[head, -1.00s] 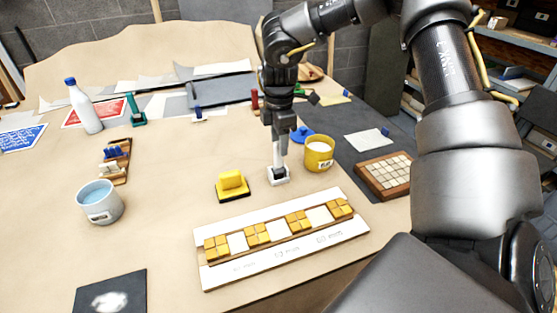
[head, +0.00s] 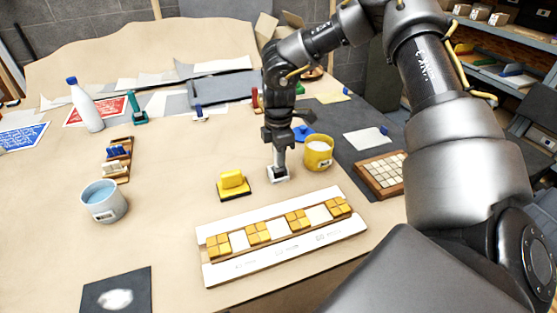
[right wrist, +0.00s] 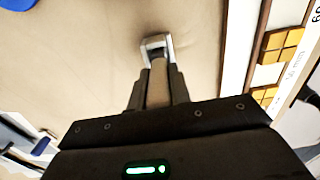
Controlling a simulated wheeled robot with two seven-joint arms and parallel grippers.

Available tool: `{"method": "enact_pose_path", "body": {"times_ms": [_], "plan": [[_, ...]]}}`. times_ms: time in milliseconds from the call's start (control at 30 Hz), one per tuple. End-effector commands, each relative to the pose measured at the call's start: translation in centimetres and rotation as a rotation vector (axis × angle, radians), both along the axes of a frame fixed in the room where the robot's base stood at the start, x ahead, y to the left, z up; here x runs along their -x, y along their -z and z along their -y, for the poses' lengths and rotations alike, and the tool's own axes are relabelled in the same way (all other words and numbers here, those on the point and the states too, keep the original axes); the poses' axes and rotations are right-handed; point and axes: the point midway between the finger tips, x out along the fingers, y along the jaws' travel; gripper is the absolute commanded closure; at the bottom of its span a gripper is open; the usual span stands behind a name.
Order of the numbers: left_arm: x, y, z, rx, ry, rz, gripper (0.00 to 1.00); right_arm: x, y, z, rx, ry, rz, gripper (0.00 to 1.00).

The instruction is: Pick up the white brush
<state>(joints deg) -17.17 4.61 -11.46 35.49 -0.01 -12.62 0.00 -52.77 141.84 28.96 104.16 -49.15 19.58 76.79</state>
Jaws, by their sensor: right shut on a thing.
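The white brush (head: 278,174) has a pale block head with a dark base and an upright handle. It stands at the middle of the table, just right of the yellow brush. My right gripper (head: 279,150) comes down from above and is shut on its handle, hiding most of it. In the right wrist view the brush head (right wrist: 157,43) shows just beyond the fingers (right wrist: 158,82). Whether the head touches the table I cannot tell. My left gripper is in neither view.
The yellow brush (head: 232,180) stands close to the left, the yellow cup (head: 319,165) close to the right. The long mosaic panel (head: 290,267) lies in front. A blue-filled cup (head: 105,215) is at left. Bare table lies between it and the yellow brush.

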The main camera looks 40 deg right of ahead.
Motion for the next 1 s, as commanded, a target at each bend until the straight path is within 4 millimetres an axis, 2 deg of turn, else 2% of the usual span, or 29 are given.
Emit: {"method": "enact_pose_path", "body": {"times_ms": [267,367,800,1000], "plan": [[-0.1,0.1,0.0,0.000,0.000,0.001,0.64,0.0,-0.1,0.0,0.000,0.000,0.001,1.00],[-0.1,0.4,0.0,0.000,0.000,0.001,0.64,-0.1,-0.9,0.0,0.000,-0.001,0.003,1.00],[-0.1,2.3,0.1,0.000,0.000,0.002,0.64,-0.1,-8.7,0.0,0.001,0.000,0.004,1.00],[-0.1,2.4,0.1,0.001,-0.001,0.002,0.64,0.0,-10.0,0.0,0.000,0.000,0.000,1.00]]}}
